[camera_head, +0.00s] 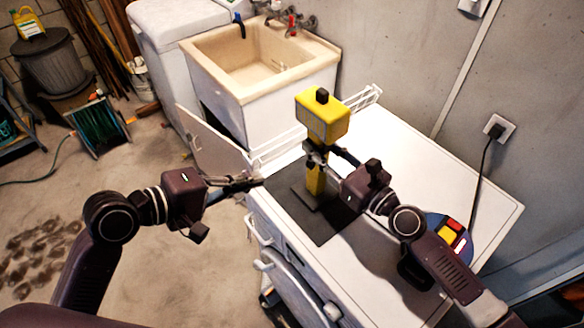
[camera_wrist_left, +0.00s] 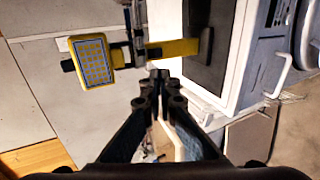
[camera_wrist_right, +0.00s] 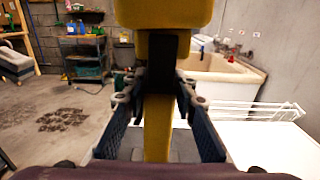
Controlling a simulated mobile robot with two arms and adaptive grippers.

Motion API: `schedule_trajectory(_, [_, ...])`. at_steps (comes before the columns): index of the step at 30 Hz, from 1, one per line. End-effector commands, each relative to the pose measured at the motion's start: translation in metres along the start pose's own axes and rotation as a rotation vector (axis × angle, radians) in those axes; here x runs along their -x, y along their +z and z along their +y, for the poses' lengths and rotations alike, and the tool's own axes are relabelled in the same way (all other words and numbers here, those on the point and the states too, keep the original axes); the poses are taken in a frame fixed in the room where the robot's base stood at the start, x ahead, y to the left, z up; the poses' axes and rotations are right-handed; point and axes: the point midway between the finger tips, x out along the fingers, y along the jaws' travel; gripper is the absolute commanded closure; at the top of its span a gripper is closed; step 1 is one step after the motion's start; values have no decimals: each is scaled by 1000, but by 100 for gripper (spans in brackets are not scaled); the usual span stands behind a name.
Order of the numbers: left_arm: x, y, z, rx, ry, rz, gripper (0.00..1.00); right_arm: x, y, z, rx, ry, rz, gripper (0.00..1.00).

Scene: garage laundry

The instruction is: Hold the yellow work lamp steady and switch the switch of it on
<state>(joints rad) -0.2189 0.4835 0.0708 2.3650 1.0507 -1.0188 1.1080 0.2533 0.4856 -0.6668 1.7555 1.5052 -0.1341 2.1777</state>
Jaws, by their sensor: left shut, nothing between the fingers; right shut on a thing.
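The yellow work lamp (camera_head: 318,126) stands upright on a dark mat (camera_head: 275,196) on the white worktop. A black block, which looks like its switch (camera_head: 322,95), sits on top of its head. My right gripper (camera_head: 317,155) is shut on the yellow post just below the head. The right wrist view shows the post (camera_wrist_right: 157,135) between its fingers. My left gripper (camera_head: 260,181) is shut and empty, left of the lamp and lower than its head. In the left wrist view the lamp's light panel (camera_wrist_left: 95,62) appears sideways, beyond the closed fingertips (camera_wrist_left: 160,78).
A white wire rack (camera_head: 362,97) stands behind the lamp. A beige sink (camera_head: 260,65) is at the back. A round item with red and yellow parts (camera_head: 450,232) lies on the worktop at right, partly behind my right arm.

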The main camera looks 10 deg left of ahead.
Motion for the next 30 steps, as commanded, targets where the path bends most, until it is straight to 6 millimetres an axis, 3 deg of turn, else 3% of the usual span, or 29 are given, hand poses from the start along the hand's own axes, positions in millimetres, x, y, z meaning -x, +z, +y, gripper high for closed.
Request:
schedule_trajectory(16, [-7, 0, -1, 2, 3, -1, 100, 0, -1, 1, 0, 1, 1, 100])
schedule_trajectory(20, [-26, 1, 0, 3, 5, -2, 100, 0, -1, 1, 0, 1, 1, 100])
schedule_trajectory(30, [-99, 0, -1, 3, 2, -2, 100, 0, -1, 1, 0, 1, 1, 100])
